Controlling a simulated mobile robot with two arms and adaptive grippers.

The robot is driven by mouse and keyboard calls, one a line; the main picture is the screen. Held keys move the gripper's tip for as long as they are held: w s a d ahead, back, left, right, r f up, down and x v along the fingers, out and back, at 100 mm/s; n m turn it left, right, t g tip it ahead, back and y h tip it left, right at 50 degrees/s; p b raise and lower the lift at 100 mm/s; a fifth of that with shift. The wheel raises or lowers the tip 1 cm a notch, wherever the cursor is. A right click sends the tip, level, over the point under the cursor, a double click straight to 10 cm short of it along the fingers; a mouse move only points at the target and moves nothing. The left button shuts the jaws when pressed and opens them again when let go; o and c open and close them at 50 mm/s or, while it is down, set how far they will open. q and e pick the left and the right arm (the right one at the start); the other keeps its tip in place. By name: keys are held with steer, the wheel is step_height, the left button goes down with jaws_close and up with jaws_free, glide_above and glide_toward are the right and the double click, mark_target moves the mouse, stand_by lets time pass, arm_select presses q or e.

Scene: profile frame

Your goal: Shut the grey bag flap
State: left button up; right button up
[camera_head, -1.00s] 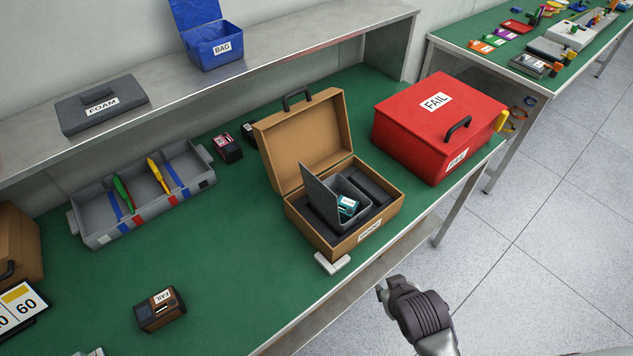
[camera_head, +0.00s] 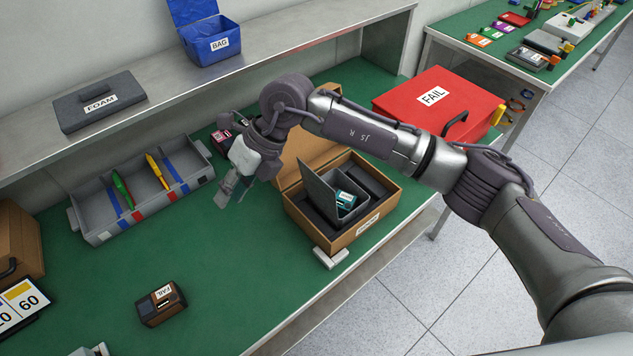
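The grey bag (camera_head: 352,213) sits in the foam-lined brown case (camera_head: 330,240) and holds a small teal-labelled item (camera_head: 345,199). Its grey flap (camera_head: 319,197) stands up on the left side, tilted outward, so the bag is open. My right arm reaches in from the right, above the case. My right gripper (camera_head: 236,188) hangs left of the case and flap, apart from the flap, pointing down. Its fingers look parted, with nothing seen between them. My arm hides part of the case's raised lid (camera_head: 310,150). My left gripper is not seen.
A red FAIL box (camera_head: 425,100) stands right of the case, partly behind my arm. A grey tray (camera_head: 140,195) with tools lies left. A brown FAIL device (camera_head: 161,304) lies at the front.

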steer(key=w+d+t+h, duration=0.2)
steer(key=w+d+h, duration=0.2)
steer(key=w+d, duration=0.15)
steer(key=m+t+h, duration=0.1)
steer(key=m+h, duration=0.1)
steer(key=h, duration=0.2)
glide_toward(317, 186)
steer(key=f+p, duration=0.1)
steer(key=f, duration=0.1)
steer(key=f+p, duration=0.2)
steer(key=f, duration=0.1)
steer(key=d+f+p, duration=0.1)
steer(key=f+p, duration=0.1)
steer(key=shift+w+f, duration=0.3)
steer(key=shift+w, duration=0.1)
steer(key=shift+w+f, duration=0.1)
steer(key=shift+f, duration=0.6)
jaws_close()
